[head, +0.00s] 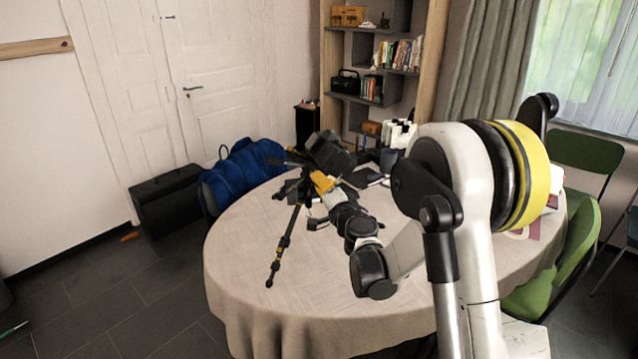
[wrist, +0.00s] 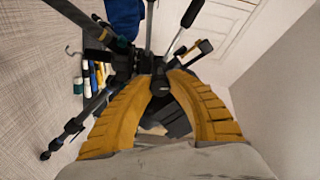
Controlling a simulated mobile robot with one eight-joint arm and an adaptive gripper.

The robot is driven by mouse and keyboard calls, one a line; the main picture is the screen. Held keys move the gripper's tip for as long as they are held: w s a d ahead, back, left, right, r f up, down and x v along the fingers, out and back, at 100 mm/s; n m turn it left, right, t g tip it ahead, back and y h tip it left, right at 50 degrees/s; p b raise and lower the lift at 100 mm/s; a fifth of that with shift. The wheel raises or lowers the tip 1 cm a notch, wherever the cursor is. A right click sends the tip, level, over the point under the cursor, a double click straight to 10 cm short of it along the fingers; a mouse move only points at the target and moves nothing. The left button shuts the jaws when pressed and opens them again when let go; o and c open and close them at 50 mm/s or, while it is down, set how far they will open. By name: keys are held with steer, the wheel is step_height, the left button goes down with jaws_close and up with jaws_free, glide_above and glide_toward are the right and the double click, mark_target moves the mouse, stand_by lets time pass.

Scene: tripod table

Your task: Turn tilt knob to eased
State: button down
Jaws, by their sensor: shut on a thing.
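A black tripod (head: 283,243) stands on the cloth-covered round table (head: 330,285), its legs spread. One dark leg also shows in the wrist view (wrist: 82,122). My gripper (head: 320,180) reaches in from the right at the tripod's head; its yellow fingers (wrist: 160,80) fill the middle of the wrist view. The fingertips are closed around a small dark round knob (wrist: 160,87) on the tripod head. The fingers partly hide the knob, and I see no marking that tells its setting. Dark handles stick out from the head beyond the fingertips.
A blue bag (head: 240,170) and a black case (head: 168,205) sit behind the table on the left. A bookshelf (head: 435,60) stands at the back. Green chairs (head: 570,255) are on the right. The table's front left is clear.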

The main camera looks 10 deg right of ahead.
steer(key=shift+m, duration=1)
steer(key=c, duration=1.2)
jaws_free()
